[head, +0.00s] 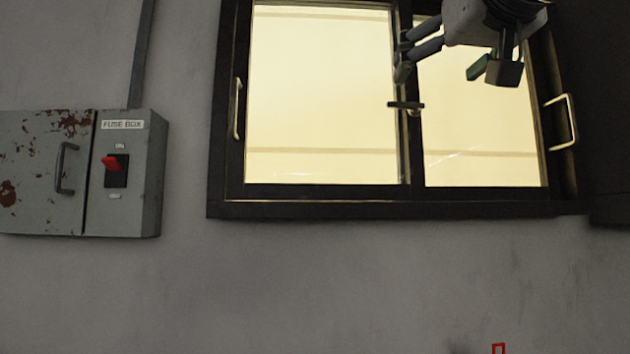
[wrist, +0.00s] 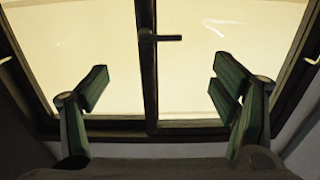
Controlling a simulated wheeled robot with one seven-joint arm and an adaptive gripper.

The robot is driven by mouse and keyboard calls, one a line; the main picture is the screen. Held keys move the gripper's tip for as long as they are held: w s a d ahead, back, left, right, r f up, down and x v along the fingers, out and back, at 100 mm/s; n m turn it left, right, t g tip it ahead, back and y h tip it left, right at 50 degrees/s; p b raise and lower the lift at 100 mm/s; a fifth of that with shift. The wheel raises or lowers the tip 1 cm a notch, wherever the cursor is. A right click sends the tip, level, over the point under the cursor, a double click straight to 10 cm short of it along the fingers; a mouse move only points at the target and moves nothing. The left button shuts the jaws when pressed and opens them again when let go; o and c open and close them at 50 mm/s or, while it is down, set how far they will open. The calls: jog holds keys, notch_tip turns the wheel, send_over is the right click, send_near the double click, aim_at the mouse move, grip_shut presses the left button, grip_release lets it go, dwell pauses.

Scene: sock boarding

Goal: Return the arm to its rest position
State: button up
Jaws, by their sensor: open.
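My gripper (head: 436,72) is at the upper right of the head view, in front of the right part of a dark-framed window (head: 320,100). In the wrist view its two green-padded fingers (wrist: 160,92) are spread wide apart with nothing between them. Through the gap the window shows, with its dark middle post (wrist: 147,60) and a small dark latch handle (wrist: 168,38). The same latch handle (head: 405,105) shows just below the gripper in the head view. I cannot tell how far the fingers are from the window.
A grey, rust-stained fuse box (head: 40,170) with a red switch (head: 112,163) is on the wall at left. The window has metal handles at its left (head: 237,108) and right (head: 563,122). A small red outline (head: 498,348) shows at the bottom edge. The wall below the window is bare.

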jog(key=s+f+g+p, duration=0.1)
jog(key=s+f+g, duration=0.2)
jog(key=f, duration=0.8)
jog(key=s+f+g+p, duration=0.2)
jog(key=s+f+g, duration=0.1)
jog(key=f, duration=0.9)
jog(key=s+f+g+p, duration=0.1)
jog(key=s+f+g, duration=0.25)
jog(key=f, duration=0.75)
jog(key=s+f+g+p, duration=0.1)
jog(key=s+f+g, duration=0.3)
jog(key=s+f, duration=0.5)
notch_tip(320, 180, down, 4)
jog(key=shift+s+f, duration=0.15)
jog(key=shift+s, duration=0.25)
